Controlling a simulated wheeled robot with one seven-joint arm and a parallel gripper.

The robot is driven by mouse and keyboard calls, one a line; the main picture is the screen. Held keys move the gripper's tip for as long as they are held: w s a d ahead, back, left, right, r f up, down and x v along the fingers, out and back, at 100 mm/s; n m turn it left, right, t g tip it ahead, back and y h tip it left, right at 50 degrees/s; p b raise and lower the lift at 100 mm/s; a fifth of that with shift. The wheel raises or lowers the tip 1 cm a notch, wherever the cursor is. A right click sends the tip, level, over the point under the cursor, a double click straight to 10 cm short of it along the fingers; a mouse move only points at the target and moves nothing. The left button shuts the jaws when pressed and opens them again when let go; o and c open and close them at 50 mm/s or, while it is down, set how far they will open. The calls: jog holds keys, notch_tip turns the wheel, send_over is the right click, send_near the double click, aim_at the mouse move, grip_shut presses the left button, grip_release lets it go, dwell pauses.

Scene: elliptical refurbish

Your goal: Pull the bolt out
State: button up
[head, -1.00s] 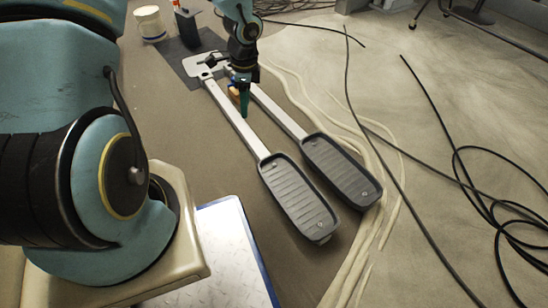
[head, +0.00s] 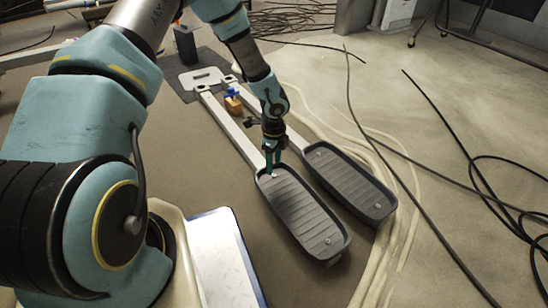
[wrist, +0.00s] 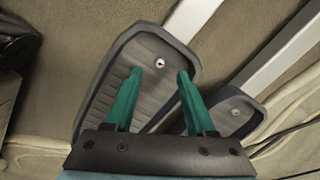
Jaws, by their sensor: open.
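Two dark grey ribbed foot pedals lie on the floor, the left pedal (head: 305,218) and the right pedal (head: 350,185), each on a pale metal bar. In the wrist view, a small round bolt head (wrist: 160,64) with a reddish mark sits at the bar end of the left pedal. A second bolt (wrist: 236,112) shows on the right pedal. My gripper (wrist: 159,74) is open, and its green fingers appear on either side of the left bolt head; contact cannot be told. In the head view my gripper (head: 272,168) is over that end and hides the bolt.
Another bolt (head: 327,240) shows at the left pedal's near end. An orange and blue object (head: 233,102) lies between the bars. Pale hoses (head: 402,200) and black cables (head: 480,185) run at right. A white, blue-edged panel (head: 225,265) lies in front.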

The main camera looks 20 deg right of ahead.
aim_at(274, 175)
notch_tip(274, 175, down, 4)
jog(key=shift+f+b, duration=0.1)
jog(key=shift+b, duration=0.7)
grip_shut()
